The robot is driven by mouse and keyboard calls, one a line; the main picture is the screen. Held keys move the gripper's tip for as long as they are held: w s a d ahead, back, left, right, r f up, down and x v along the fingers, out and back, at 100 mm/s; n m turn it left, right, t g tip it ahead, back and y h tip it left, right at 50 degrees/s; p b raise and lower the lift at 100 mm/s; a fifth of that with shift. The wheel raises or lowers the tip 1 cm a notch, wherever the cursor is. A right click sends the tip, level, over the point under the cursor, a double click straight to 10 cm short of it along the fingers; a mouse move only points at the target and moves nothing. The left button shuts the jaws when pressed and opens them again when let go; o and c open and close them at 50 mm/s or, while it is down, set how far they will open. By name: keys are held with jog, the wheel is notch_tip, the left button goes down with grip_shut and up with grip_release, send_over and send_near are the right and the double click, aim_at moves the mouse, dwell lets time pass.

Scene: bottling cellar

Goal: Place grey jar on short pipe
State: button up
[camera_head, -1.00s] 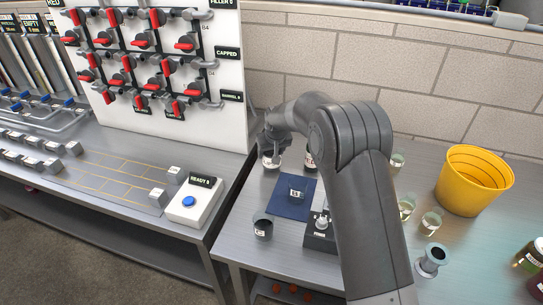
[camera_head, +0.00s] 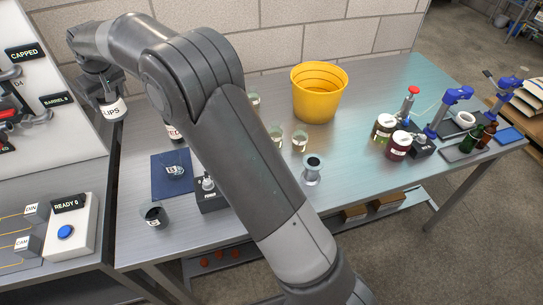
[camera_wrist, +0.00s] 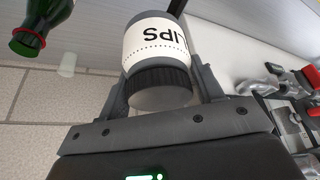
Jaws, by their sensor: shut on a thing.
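The grey jar (camera_head: 113,109) has a white label ending in "LIPS". My gripper (camera_head: 101,92) is shut on it and holds it above the table's back left corner. In the wrist view the jar (camera_wrist: 158,45) sits between the two fingers, its dark ribbed end towards the camera. The grey flanged piece (camera_head: 312,170), which looks like the short pipe, stands upright on the table right of my arm. Its open top is empty, and my gripper is far to its left.
A yellow bucket (camera_head: 318,93) stands behind the pipe. Small glass jars (camera_head: 299,141) stand nearby. Labelled jars (camera_head: 397,146) stand right, with clear table between.

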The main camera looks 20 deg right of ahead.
notch_tip(320, 180, up, 6)
jog(key=shift+f, duration=0.1)
jog(key=d+r+m, duration=0.2)
jog(key=d+r, duration=0.1)
jog(key=d, duration=1.5)
jog(key=s+d+r+m+h, duration=0.15)
jog(key=s+d, duration=0.35)
jog(key=d, duration=0.7)
jog(key=s+d+m+h, duration=0.1)
jog(key=s+d+m, duration=0.25)
jog(key=d, duration=0.95)
jog(key=s+d+f+m+h, duration=0.1)
jog(key=s+d+f+m, duration=0.1)
jog(key=s+d, duration=0.9)
jog(key=s+d+f+m+h, duration=0.15)
jog(key=s+d, duration=0.45)
jog(key=s, duration=0.9)
send_over(314, 160)
notch_tip(314, 160, down, 13)
jog(key=shift+f+m+y, duration=0.3)
jog(key=shift+f+m, duration=0.15)
jog(key=shift+f, duration=1.5)
